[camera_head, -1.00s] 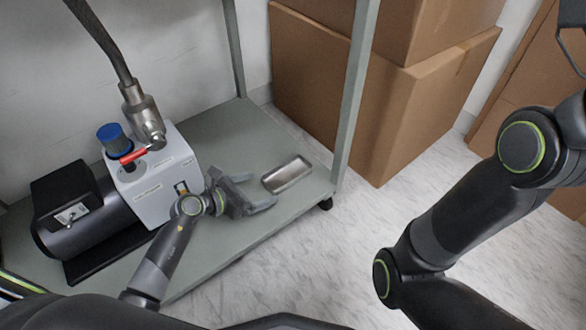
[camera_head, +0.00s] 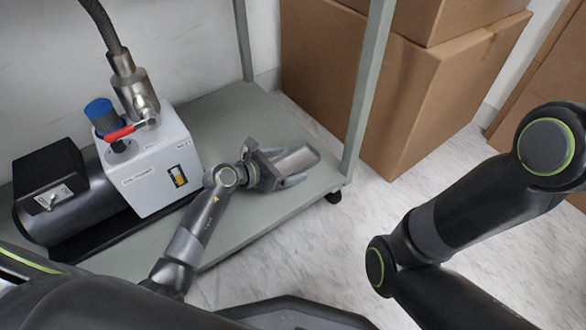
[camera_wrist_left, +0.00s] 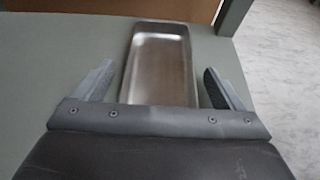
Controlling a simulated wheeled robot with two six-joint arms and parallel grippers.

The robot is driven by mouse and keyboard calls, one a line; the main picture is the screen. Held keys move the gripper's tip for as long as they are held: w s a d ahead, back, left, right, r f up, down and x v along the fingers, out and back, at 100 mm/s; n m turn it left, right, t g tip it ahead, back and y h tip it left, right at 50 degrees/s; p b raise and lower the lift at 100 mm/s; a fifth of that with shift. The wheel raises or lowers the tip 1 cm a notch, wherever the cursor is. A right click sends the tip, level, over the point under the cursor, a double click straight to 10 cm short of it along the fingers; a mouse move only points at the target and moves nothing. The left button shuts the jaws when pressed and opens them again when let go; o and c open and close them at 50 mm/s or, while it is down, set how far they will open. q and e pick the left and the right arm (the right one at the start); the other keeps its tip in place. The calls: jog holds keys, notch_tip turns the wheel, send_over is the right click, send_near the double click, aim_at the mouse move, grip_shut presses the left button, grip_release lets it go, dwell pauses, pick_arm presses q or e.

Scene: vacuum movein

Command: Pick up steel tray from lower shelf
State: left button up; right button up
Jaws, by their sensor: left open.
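The steel tray (camera_head: 297,160) is a small shallow rectangular metal dish. It lies on the grey-green lower shelf (camera_head: 232,113) near the shelf's right end. My left gripper (camera_head: 290,165) is open, with one finger on each side of the tray's near part. In the left wrist view the tray (camera_wrist_left: 160,62) stretches away between the two spread fingers of the gripper (camera_wrist_left: 160,88), with gaps on both sides. The tray's near end is hidden by the gripper body. My right gripper does not show; only part of my right arm is in view.
A vacuum pump (camera_head: 155,165) with a blue cap, red lever and metal hose stands on the shelf to the left. A grey shelf post (camera_head: 370,85) rises just right of the tray. Cardboard boxes (camera_head: 405,100) stand behind it. The marble-look floor (camera_head: 330,235) in front is clear.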

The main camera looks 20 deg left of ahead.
pick_arm(q)
jog(key=shift+w+d, duration=0.15)
jog(key=shift+c, duration=0.3)
jog(key=c, duration=1.1)
jog(key=shift+o, duration=0.2)
